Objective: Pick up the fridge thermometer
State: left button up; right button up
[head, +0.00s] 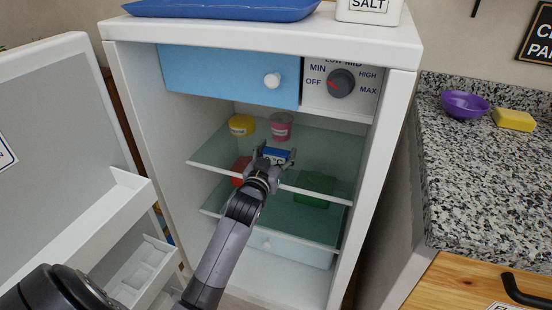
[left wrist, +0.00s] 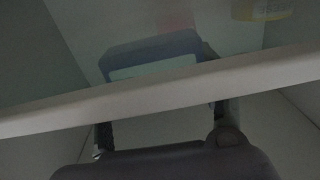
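A small blue box with a pale face, which looks like the fridge thermometer (head: 277,153), stands on the upper glass shelf of the open fridge. My left gripper (head: 274,158) is at the shelf's front, its fingers spread to either side of the blue box. In the left wrist view the box (left wrist: 152,58) looks dull blue-grey, with a pale panel. The left gripper (left wrist: 163,125) shows below it there, fingers apart; the white shelf edge hides part of them. I cannot tell whether the fingers touch the box. My right gripper is not in view.
A yellow tub (head: 241,125) and a pink tub (head: 281,126) stand behind on the upper shelf (head: 215,150). A red item (head: 241,167) and a green box (head: 314,188) are on the lower shelf. The fridge door (head: 70,140) stands open at left.

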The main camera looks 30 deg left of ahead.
pick_arm(q)
jog(key=c, duration=0.6)
jog(key=shift+r, duration=0.1)
